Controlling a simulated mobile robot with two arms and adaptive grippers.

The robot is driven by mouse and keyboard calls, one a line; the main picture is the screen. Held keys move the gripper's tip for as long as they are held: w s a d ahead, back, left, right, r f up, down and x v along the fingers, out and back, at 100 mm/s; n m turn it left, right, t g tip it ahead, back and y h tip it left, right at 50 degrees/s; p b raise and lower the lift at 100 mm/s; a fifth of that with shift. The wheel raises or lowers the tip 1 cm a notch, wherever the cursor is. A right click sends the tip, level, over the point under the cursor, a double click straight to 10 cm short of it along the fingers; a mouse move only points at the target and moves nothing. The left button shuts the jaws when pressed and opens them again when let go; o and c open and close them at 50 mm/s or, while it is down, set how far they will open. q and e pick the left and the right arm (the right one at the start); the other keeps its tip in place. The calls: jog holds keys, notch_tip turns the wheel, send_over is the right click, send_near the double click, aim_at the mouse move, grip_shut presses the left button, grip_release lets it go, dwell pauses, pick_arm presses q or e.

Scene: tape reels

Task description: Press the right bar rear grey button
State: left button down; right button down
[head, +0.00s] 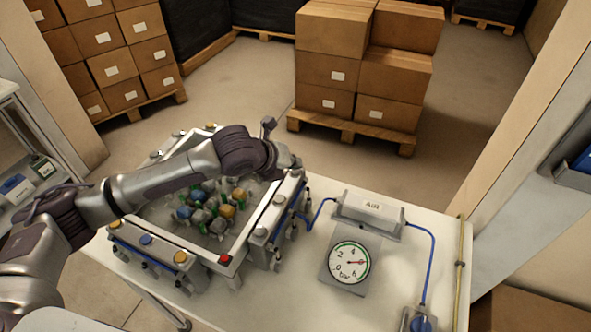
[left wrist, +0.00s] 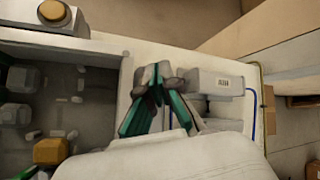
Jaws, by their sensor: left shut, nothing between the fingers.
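The right bar (head: 284,208) runs along the right side of the machine frame. The rear grey button does not show clearly; my left gripper covers that end. My left gripper (head: 294,163) is at the rear end of the right bar, its arm crossing above the frame. In the left wrist view its fingers (left wrist: 158,72) come together at the tips with nothing between them. I cannot tell whether they touch the button. My right gripper is not in view.
The front bar carries orange, blue and orange buttons (head: 145,240). A red button (head: 225,260) sits at the front right corner. Coloured parts (head: 210,208) lie inside the frame. Right of it stand a pressure gauge (head: 348,262) and an AIR unit (head: 370,207) with blue hoses.

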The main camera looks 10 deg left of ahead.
aim_at(294, 172)
pick_arm(q)
jog(key=shift+f, duration=0.4)
dwell(0.4)
jog(key=shift+r+p, duration=0.85)
jog(key=shift+p, duration=0.25)
notch_tip(294, 172, up, 5)
jog(key=p, duration=0.5)
jog(key=shift+r+p, duration=0.1)
jog(key=shift+p, duration=0.2)
dwell(0.9)
